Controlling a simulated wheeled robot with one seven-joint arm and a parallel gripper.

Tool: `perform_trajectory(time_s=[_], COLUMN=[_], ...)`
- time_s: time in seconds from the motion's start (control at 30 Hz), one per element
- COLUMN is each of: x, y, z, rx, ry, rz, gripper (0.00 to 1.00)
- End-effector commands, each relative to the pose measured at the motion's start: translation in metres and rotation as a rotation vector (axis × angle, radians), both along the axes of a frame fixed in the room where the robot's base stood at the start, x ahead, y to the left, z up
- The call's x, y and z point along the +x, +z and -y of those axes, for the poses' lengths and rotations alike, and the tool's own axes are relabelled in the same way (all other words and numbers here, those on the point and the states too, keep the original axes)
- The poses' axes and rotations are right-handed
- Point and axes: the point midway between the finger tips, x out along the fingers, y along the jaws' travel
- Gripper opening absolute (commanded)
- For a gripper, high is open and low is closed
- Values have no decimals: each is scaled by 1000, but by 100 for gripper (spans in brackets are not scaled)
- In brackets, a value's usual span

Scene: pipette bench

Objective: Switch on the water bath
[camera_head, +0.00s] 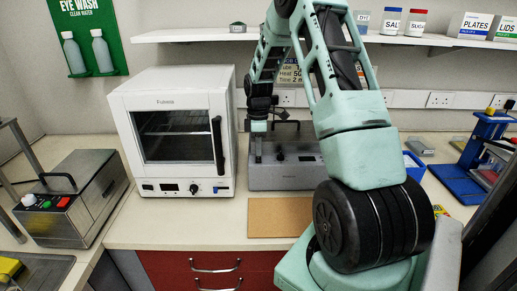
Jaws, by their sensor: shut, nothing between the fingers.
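Two low boxes with lid handles are in view, and I cannot tell for sure which is the water bath. One is a grey box (292,177) at the back middle of the bench, with a black handle on top and a dark knob. The other is a steel box (75,203) at the left, with a black handle, a white knob and red and green buttons on its front. My gripper (258,131) is shut and empty, pointing down over the left part of the grey box. My arm hides part of that box's right side. Contact is not clear.
A white oven (172,88) with a glass door stands left of the grey box. A brown board (278,217) lies in front of it. A blue stand (463,186) is at the right. A shelf (205,34) with boxes and jars runs above.

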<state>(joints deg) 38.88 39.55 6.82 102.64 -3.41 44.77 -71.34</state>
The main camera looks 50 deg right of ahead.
Motion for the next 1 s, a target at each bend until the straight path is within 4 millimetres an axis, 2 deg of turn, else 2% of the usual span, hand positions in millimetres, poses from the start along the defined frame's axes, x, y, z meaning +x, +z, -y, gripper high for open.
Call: perform_trajectory(time_s=[0.27,1.0], x=[-2,-2], y=[-19,-25], z=[-1,-2], rx=[-1,1], ry=[-1,-1], rz=[1,-1], gripper=[0,0])
